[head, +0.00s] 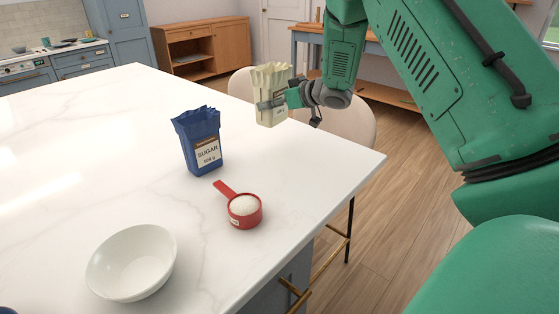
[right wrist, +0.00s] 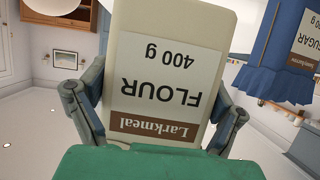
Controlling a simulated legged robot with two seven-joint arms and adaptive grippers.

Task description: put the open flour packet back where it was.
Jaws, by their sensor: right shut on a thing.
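The open flour packet (head: 271,112) is cream with a frilled open top. It is upright near the island's far right edge. I cannot tell whether its base touches the worktop. My right gripper (head: 280,99) is shut on its sides. In the right wrist view the flour packet (right wrist: 165,85) appears upside down, its Larkmeal 400 g label facing the camera, between the two fingers of the right gripper (right wrist: 152,115). My left gripper is not in view.
On the white marble island (head: 90,150) stand an open blue sugar packet (head: 200,140), a red measuring scoop (head: 243,211) of white contents and an empty white bowl (head: 132,263). The sugar packet (right wrist: 285,50) also shows in the right wrist view. Pale chairs (head: 345,125) stand beyond the edge.

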